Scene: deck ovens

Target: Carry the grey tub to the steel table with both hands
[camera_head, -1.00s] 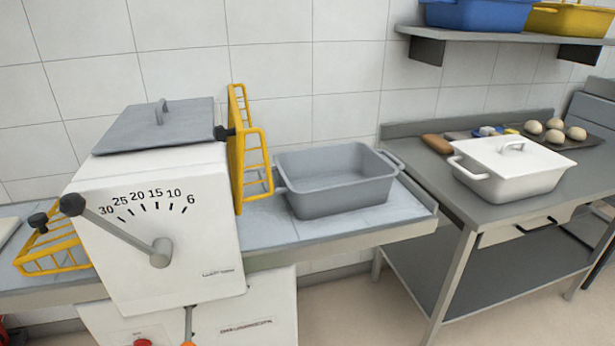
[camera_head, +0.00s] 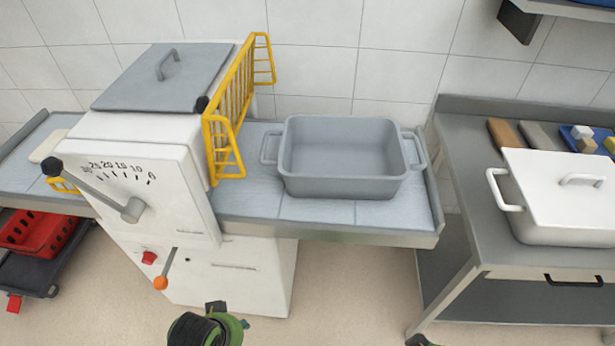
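The grey tub (camera_head: 343,186) is an open, empty rectangular pan with a loop handle at each end. It stands upright on the right wing (camera_head: 270,205) of the white machine. The steel table (camera_head: 470,190) stands to the right, with a gap between it and the wing. A green and black part of my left arm shows at the bottom edge, with what looks like my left gripper (camera_head: 215,308); its fingers cannot be made out. Only a dark tip of what seems my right gripper (camera_head: 418,340) shows at the bottom edge. Both are apart from the tub.
A white lidded pot (camera_head: 555,215) occupies the steel table's front, with boards (camera_head: 507,133) and a blue tray (camera_head: 578,138) behind. A yellow guard (camera_head: 235,100) rises left of the tub. The machine's lever (camera_head: 165,270) sticks out in front. A wall shelf (camera_head: 570,8) hangs upper right.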

